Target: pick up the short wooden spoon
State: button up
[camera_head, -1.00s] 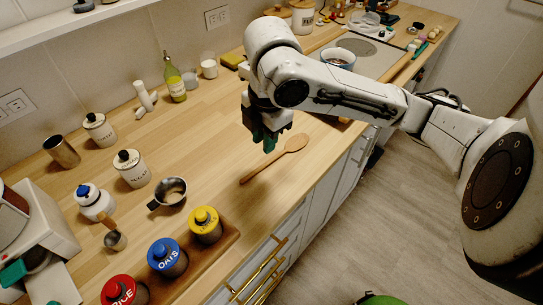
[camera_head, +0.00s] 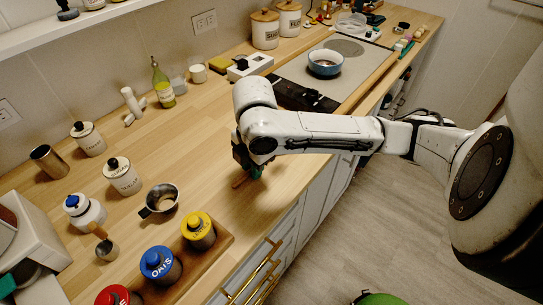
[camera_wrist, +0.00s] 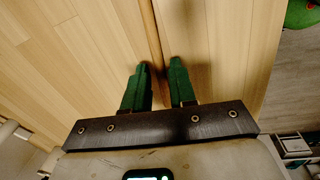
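The short wooden spoon lies on the wooden counter. In the head view only a bit of its handle (camera_head: 239,182) shows, with the rest hidden by my arm and gripper (camera_head: 254,172). In the wrist view the thin handle (camera_wrist: 151,25) runs down from the top edge to between the green fingertips of my gripper (camera_wrist: 160,70). The fingers are apart, one on each side of the handle's line. I see no clear contact with the handle. The spoon's bowl is not in sight.
A metal cup (camera_head: 161,199) and a rack with yellow, blue and red-lidded jars (camera_head: 199,231) stand left of my gripper. White canisters (camera_head: 122,176) stand further left. The counter's front edge and drawers (camera_head: 268,262) are close by. A blue bowl (camera_head: 326,64) stands behind.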

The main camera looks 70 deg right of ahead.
grip_shut()
jog(key=shift+r, duration=0.15)
dwell(0.4)
